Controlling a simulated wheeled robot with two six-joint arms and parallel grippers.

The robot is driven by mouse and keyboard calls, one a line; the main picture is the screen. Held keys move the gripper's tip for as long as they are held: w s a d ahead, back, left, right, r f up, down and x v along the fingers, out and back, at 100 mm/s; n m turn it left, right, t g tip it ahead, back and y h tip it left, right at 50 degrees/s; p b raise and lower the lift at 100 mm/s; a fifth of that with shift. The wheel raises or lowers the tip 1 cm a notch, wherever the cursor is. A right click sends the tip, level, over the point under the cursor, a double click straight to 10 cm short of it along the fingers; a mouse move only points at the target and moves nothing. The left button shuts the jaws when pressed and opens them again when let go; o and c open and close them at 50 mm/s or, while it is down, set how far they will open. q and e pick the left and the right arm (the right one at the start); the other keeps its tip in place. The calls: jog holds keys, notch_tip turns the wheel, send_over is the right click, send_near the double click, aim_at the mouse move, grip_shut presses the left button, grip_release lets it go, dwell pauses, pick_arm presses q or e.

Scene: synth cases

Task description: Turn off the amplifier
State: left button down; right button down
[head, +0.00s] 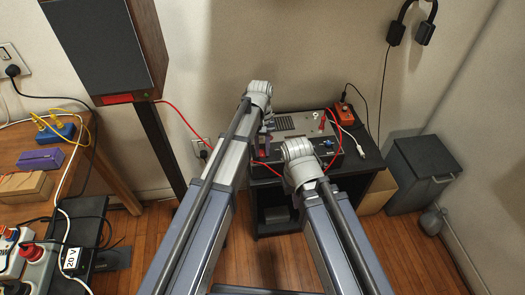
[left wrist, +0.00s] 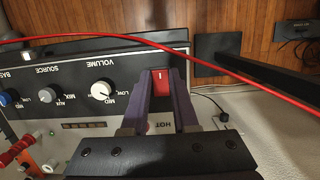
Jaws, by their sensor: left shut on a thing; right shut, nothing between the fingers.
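The amplifier (head: 296,124) stands on a dark cabinet, partly hidden by my arms. In the left wrist view its front panel (left wrist: 75,108) appears upside down, with a volume knob (left wrist: 101,91) and other knobs. A red rocker switch (left wrist: 161,83) with a white mark sits on that panel. My left gripper (left wrist: 163,88) has its purple fingers closed around the switch, one on each side; it also shows in the head view (head: 266,143), beside the amplifier's front. My right wrist (head: 300,160) is in front of the amplifier, its fingers hidden from view.
A red cable (left wrist: 150,42) crosses the left wrist view above the switch. A dark cabinet (head: 275,222) holds the amplifier. A grey bin (head: 420,170) stands at the right. A speaker (head: 95,45) on a stand and a wooden table (head: 25,150) with plugs and cables are at the left.

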aim_at(261, 150)
pick_arm(q)
jog(key=shift+w+g, duration=0.1)
jog(key=shift+g, duration=0.4)
jog(key=c, duration=0.7)
grip_release()
jog(key=shift+r, duration=0.15)
jog(key=p+v, duration=0.7)
jog(key=shift+a+r, duration=0.2)
